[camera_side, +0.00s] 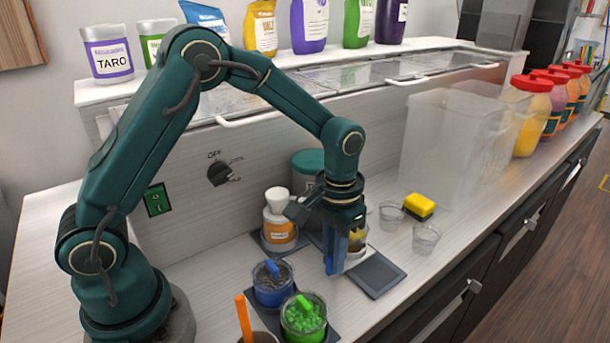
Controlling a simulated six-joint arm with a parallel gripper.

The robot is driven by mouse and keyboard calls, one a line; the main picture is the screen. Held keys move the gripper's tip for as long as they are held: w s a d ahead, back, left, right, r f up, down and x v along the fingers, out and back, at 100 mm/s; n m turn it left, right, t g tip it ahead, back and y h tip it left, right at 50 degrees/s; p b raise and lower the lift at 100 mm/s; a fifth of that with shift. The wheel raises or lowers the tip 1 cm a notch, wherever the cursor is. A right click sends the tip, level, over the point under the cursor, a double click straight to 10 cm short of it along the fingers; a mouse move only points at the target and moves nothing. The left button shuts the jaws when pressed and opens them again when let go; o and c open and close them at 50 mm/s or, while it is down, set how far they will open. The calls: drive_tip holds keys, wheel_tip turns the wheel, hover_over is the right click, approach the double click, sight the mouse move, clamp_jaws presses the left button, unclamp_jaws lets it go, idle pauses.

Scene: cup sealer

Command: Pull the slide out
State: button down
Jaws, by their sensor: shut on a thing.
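The cup sealer (308,162) is a dark green-topped machine, mostly hidden behind my arm. My gripper (336,262) points down in front of it, its blue fingers closed together low over the counter. They are shut on a small part at the sealer's front, which looks like the slide; the fingers hide the grip itself. A clear cup with yellow contents (358,240) shows just behind the fingers. How far the slide stands out cannot be told.
A dark flat plate (378,274) lies right of the fingers. Blue (272,285) and green (304,318) topping cups stand front left. An orange-labelled bottle (279,230) is left. Clear cups (426,240) and a yellow sponge (419,205) stand right, before a clear box (455,150).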

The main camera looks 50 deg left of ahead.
drive_tip(key=d, duration=0.7)
drive_tip(key=shift+d, duration=0.1)
drive_tip(key=c, duration=0.9)
unclamp_jaws()
drive_tip(key=shift+o, duration=0.2)
wheel_tip(320, 180, up, 5)
drive_tip(key=shift+r, duration=0.1)
